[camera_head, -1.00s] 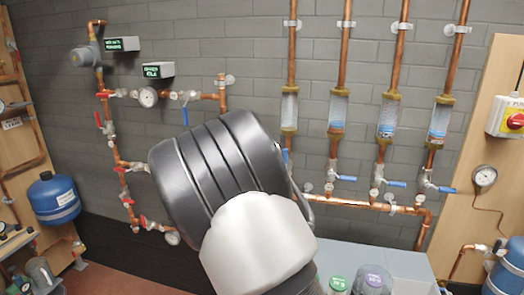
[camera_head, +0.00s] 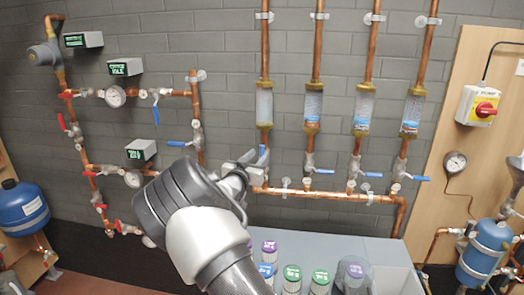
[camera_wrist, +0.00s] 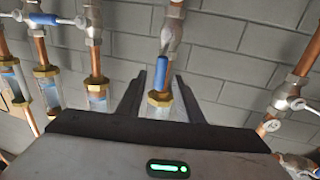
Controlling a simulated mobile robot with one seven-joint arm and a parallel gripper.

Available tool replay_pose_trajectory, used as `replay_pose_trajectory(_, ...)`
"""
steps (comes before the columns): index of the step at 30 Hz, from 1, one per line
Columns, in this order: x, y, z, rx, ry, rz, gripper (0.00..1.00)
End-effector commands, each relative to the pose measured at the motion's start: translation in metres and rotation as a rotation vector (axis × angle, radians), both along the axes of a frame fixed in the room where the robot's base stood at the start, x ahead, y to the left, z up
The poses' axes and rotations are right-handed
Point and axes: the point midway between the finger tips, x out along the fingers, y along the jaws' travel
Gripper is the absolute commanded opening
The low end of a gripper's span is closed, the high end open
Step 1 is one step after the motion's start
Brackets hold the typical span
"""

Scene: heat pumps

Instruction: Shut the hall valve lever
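Four flow-meter pipes on the wall each have a valve with a blue lever. No label naming the hall valve is readable. The leftmost blue lever (camera_head: 263,154) stands upright along its pipe; the other three, such as this lever (camera_head: 322,171), lie crosswise. My gripper (camera_head: 250,166) is at the leftmost valve. In the wrist view, the open gripper (camera_wrist: 161,82) has one dark finger on each side of this blue lever (camera_wrist: 162,69), with a brass fitting behind. Contact with the lever cannot be told. The valve body is partly hidden by my gripper in the head view.
A copper manifold (camera_head: 330,194) runs below the valves. A grey bench (camera_head: 385,250) with several capped containers (camera_head: 292,274) stands below. Left pipework carries gauges (camera_head: 115,97) and red levers. A red-yellow switch (camera_head: 480,106) is on the right board.

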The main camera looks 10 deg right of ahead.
Motion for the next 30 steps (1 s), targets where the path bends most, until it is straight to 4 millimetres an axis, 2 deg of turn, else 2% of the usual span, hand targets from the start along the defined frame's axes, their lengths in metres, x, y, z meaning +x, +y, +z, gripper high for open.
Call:
replay_pose_trajectory(3, 0.018, -0.011, 0.001, -0.001, 0.000, -0.001, 0.33)
replay_pose_trajectory(8, 0.033, -0.019, 0.000, 0.000, 0.000, -0.001, 0.33)
replay_pose_trajectory(19, 0.038, -0.021, 0.000, 0.000, 0.001, 0.001, 0.33)
replay_pose_trajectory(25, 0.038, -0.021, 0.000, 0.000, 0.001, 0.001, 0.01)
replay_pose_trajectory(30, 0.038, -0.021, 0.000, 0.001, 0.000, 0.001, 0.00)
